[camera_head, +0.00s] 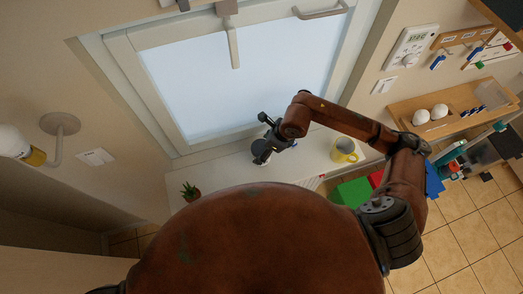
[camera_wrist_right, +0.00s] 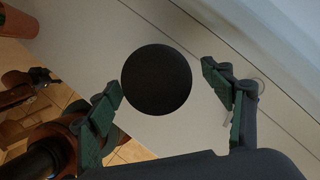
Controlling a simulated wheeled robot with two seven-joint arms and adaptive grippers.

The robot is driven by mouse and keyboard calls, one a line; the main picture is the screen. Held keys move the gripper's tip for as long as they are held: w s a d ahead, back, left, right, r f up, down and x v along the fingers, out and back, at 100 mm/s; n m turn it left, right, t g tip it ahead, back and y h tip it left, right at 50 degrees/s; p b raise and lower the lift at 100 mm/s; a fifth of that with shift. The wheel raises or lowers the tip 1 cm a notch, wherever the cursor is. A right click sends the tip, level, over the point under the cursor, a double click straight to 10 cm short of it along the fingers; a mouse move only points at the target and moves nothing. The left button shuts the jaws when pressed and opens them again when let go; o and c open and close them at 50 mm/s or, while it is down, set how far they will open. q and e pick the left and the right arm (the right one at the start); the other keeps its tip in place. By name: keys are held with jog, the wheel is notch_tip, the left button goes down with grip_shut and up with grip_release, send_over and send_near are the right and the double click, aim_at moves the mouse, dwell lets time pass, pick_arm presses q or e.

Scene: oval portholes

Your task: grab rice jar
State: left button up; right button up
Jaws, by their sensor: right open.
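A round black top (camera_wrist_right: 156,80), which looks like the lid of the rice jar, shows in the right wrist view. It is seen from above and hides the jar's body. My right gripper (camera_wrist_right: 168,92) is open, with one finger on each side of the lid and a visible gap to both. In the head view my right gripper (camera_head: 265,150) is low over the white window sill, below the window. There the jar is hard to tell apart from the dark fingers. My left gripper is not in view.
A yellow mug (camera_head: 344,151) stands on the sill (camera_head: 224,169) to the right of the gripper. A small potted plant (camera_head: 190,192) stands at its left end. The window (camera_head: 240,75) is behind, with a wooden shelf (camera_head: 455,105) on the right wall.

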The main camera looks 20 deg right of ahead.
jog(key=shift+s+a+f, duration=0.2)
jog(key=shift+s+f, duration=0.1)
jog(key=shift+f, duration=0.4)
jog(key=shift+w+a+f, duration=0.15)
jog(key=shift+w+f, duration=0.3)
jog(key=shift+w, duration=0.1)
jog(key=shift+s+r, duration=0.1)
jog(key=shift+s, duration=0.2)
jog(key=shift+c, duration=1.2)
jog(key=shift+w, duration=0.2)
jog(key=c, duration=1.5)
